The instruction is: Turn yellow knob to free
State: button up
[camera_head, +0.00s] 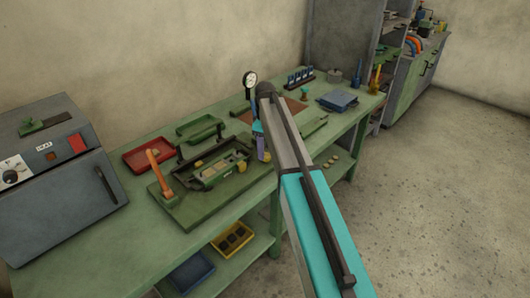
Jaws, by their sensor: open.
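I cannot make out a yellow knob in this view. A green bench device with a dark frame (213,167) stands on a green base plate, with an orange lever (158,168) upright at its left. My arm reaches in from the lower right. My gripper (263,153), a small purple part below a cyan link, hangs at the right end of the device. It looks open and empty. Its fingertips are small and partly hidden, and I cannot tell whether they touch anything.
The green bench (95,245) also holds a grey box (62,195) at left, a red tray (148,157), a green tray (201,128), a dial gauge (250,79) and a blue tray (338,101). Open floor (440,180) lies at right.

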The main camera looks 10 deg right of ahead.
notch_tip(320, 180, up, 12)
jog(key=b, duration=0.2)
dwell(0.4)
jog(key=shift+s+f, duration=0.1)
jog(key=shift+f, duration=0.1)
